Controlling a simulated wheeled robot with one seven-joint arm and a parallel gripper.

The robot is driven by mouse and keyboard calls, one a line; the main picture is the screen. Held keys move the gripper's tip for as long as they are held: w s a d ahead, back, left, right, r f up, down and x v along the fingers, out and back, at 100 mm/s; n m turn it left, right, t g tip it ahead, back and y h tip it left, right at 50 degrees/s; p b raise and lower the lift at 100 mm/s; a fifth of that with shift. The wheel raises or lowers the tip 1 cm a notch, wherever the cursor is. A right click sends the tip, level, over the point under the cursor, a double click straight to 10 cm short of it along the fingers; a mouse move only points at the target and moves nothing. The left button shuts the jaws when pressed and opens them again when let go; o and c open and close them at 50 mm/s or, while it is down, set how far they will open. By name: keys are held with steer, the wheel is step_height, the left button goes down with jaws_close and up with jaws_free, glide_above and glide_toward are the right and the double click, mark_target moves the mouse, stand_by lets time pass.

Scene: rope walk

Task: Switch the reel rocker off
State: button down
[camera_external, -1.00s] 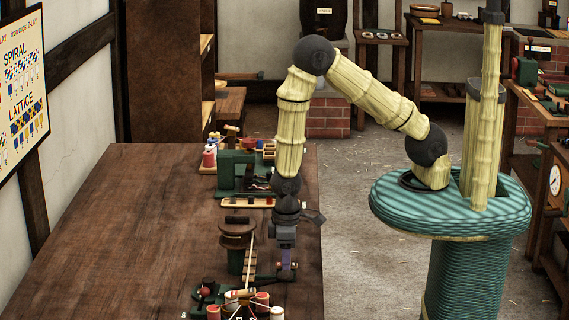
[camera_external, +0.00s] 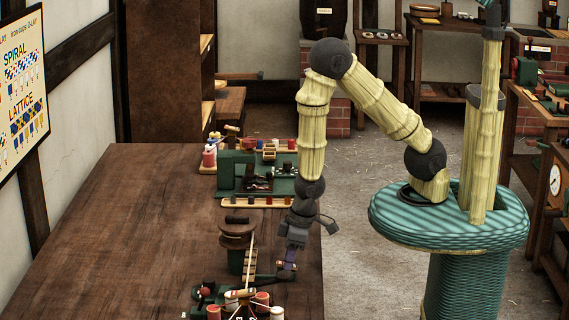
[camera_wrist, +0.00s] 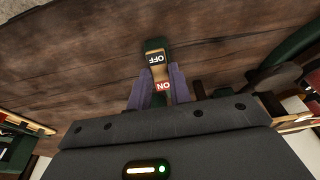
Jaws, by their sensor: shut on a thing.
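The reel rocker (camera_wrist: 156,58) shows in the wrist view with a black OFF face at its far end and a red ON face nearer my palm. My gripper (camera_wrist: 158,86) has a purple finger on each side of it and is shut on it. In the external view, my gripper (camera_external: 287,268) leans at the right end of the low green base beside the reel stand (camera_external: 237,235). The rocker is mostly hidden by the fingers there. I cannot tell which way the rocker is tipped.
The wooden bench (camera_external: 120,235) is bare on its left. A green machine (camera_external: 235,172) with a row of coloured pegs stands behind the reel stand. A cluster of red and white bobbins (camera_external: 262,298) stands close in front of my gripper. The bench's right edge is near.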

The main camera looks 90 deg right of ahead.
steer(key=c, duration=1.3)
jaws_free()
steer(key=shift+r, duration=0.75)
steer(key=p+v, duration=0.1)
steer(key=v, duration=0.4)
steer(key=p+v, duration=0.1)
steer(key=v, duration=0.4)
steer(key=p+v, duration=0.2)
steer(key=v, duration=0.4)
steer(key=shift+s+f, duration=0.1)
steer(key=shift+s, duration=0.15)
steer(key=shift+d, duration=0.1)
steer(key=d+r, duration=0.1)
steer(key=d, duration=0.2)
steer(key=s+d+r, duration=0.1)
steer(key=d+r, duration=0.1)
steer(key=d, duration=0.1)
steer(key=s+d+r, duration=0.1)
steer(key=d+r, duration=0.1)
steer(key=d, duration=0.1)
steer(key=shift+d+r, duration=0.1)
steer(key=shift+d, duration=0.3)
